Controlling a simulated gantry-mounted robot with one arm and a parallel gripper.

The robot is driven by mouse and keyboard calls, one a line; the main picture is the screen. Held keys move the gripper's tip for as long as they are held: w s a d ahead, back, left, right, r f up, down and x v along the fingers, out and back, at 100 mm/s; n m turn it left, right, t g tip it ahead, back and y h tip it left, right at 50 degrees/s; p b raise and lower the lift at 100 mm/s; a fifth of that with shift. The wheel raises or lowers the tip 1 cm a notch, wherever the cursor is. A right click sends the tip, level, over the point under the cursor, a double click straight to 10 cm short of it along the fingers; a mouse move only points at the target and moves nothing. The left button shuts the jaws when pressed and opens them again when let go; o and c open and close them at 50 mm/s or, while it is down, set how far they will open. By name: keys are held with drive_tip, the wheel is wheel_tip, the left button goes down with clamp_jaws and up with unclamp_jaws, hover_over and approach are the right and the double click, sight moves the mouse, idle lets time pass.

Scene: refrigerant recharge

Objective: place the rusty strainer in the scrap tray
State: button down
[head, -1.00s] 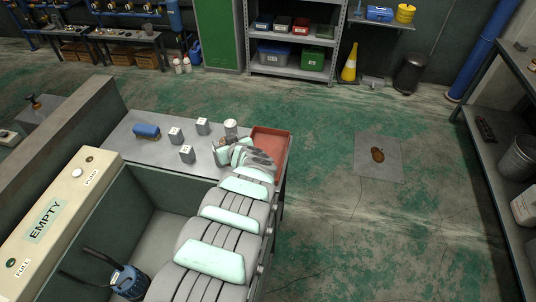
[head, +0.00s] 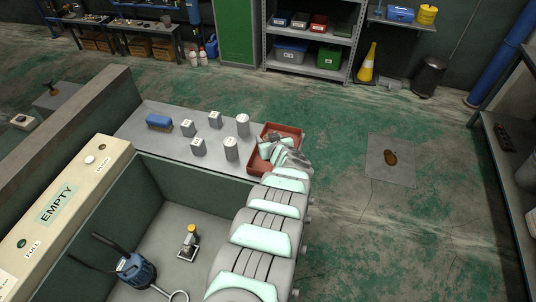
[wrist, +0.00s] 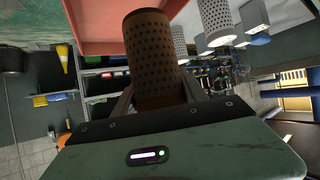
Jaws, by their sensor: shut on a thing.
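The rusty strainer (wrist: 152,50) is a dark brown perforated cylinder. In the wrist view it stands out from between the fingers of my gripper (wrist: 158,97), which is shut on it. The red scrap tray (head: 291,131) sits at the right end of the bench. In the head view my gripper (head: 272,143) is over the tray, and my arm covers part of it. The tray (wrist: 105,22) also shows beside the strainer in the wrist view. I cannot tell whether the strainer touches the tray.
Two pale perforated cylinders (head: 243,125) (head: 231,149) stand just left of the tray. Several small grey labelled blocks (head: 198,147) and a blue brush (head: 158,121) are farther left on the bench.

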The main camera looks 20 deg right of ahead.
wheel_tip(320, 180, down, 4)
drive_tip(key=shift+f+b, duration=0.25)
drive_tip(key=shift+b, duration=0.1)
wheel_tip(320, 180, down, 3)
drive_tip(key=shift+d+f+b, duration=0.1)
drive_tip(key=shift+b, duration=0.5)
drive_tip(key=shift+f, duration=0.35)
drive_tip(key=shift+f, duration=0.15)
drive_tip(key=c, duration=0.6)
unclamp_jaws()
